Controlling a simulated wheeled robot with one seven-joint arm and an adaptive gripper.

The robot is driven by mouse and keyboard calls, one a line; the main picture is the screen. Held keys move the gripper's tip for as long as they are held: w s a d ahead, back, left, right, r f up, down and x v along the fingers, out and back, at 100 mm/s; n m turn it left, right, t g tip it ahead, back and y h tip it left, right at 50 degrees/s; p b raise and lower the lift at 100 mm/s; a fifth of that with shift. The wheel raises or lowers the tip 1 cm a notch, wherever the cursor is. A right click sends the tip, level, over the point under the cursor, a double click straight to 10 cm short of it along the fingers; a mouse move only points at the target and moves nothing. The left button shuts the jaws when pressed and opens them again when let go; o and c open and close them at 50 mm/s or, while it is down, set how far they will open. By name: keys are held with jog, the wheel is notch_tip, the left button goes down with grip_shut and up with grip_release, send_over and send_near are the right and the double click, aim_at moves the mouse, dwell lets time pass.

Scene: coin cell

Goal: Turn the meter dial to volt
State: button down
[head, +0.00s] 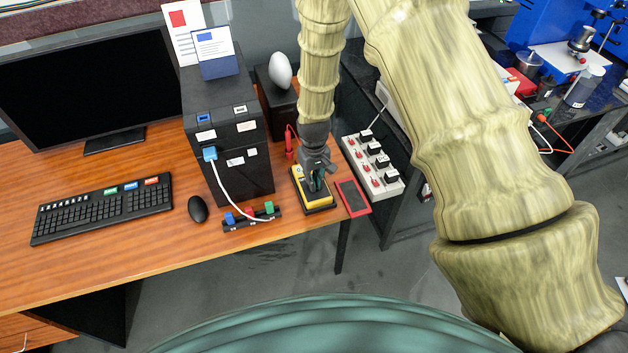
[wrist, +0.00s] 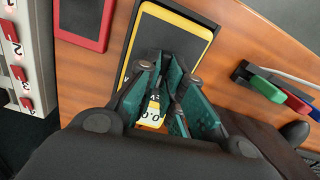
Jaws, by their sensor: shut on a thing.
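The yellow and black meter (head: 321,203) lies on the wooden desk near its right edge. It also shows in the wrist view (wrist: 170,38), with part of its lit display (wrist: 152,118) visible between the fingers. My gripper (head: 318,183) points down onto the meter. In the wrist view my gripper (wrist: 172,100) has its teal-padded fingers closed in over the meter's face, around where the dial sits. The dial itself is hidden by the fingers, so its setting cannot be read.
A red-framed dark pad (head: 353,197) lies just right of the meter. A switch strip (head: 372,165) stands beyond the desk edge. A red probe (head: 290,145) stands behind.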

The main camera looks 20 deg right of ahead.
jog(key=shift+m, duration=0.5)
jog(key=c, duration=1.5)
grip_release()
jog(key=shift+c, duration=0.2)
notch_tip(320, 180, up, 12)
